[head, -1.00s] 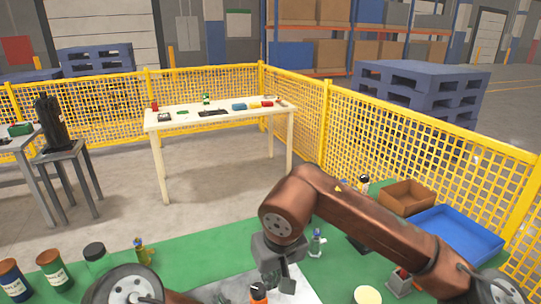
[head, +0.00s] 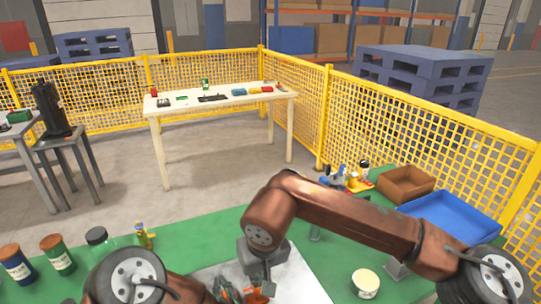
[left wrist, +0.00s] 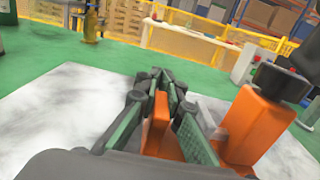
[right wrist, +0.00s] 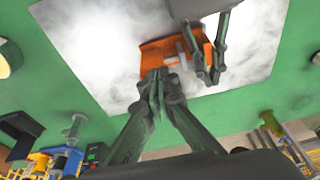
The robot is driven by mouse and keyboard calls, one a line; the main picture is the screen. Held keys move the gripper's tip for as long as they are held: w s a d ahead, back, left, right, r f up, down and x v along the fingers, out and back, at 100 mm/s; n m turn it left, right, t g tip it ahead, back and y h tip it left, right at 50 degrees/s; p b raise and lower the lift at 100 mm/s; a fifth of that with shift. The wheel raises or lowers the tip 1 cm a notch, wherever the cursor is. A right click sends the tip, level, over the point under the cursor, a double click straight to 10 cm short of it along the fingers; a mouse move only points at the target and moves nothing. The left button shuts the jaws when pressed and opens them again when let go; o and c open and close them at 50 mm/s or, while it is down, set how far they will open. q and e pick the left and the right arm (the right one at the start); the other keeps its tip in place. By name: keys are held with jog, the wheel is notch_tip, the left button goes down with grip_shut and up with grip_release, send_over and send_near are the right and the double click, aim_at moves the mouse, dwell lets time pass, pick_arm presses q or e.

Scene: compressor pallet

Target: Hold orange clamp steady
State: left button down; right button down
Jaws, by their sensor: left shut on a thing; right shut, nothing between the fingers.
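The orange clamp (head: 262,292) stands over a pale grey plate (head: 297,272) at the bottom of the head view. In the left wrist view its orange body (left wrist: 256,125) has a dark part above it. My left gripper (head: 228,294) is shut on an orange part of the clamp (left wrist: 155,132), which shows between its fingers (left wrist: 165,95). My right gripper (head: 262,284) is shut and empty close to the clamp. In the right wrist view its fingertips (right wrist: 158,80) meet just beside the clamp (right wrist: 172,55); contact is unclear. My left gripper reaches in there from the other side.
The plate lies on a green tabletop (head: 195,240). Several bottles (head: 57,255) stand at left, with a small brass-coloured item (head: 143,235). A round cream tub (head: 366,283), a blue tray (head: 450,217) and a brown box (head: 404,184) are at right. Yellow mesh fencing (head: 420,150) stands beyond.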

jog(key=shift+f, duration=0.6)
jog(key=shift+w, duration=0.2)
jog(key=shift+d, duration=0.3)
dwell(0.3)
jog(key=shift+w+d, duration=0.2)
jog(key=shift+d, duration=0.45)
jog(key=shift+w+d, duration=0.25)
jog(key=shift+w+d, duration=0.1)
jog(key=shift+d, duration=0.1)
dwell(0.3)
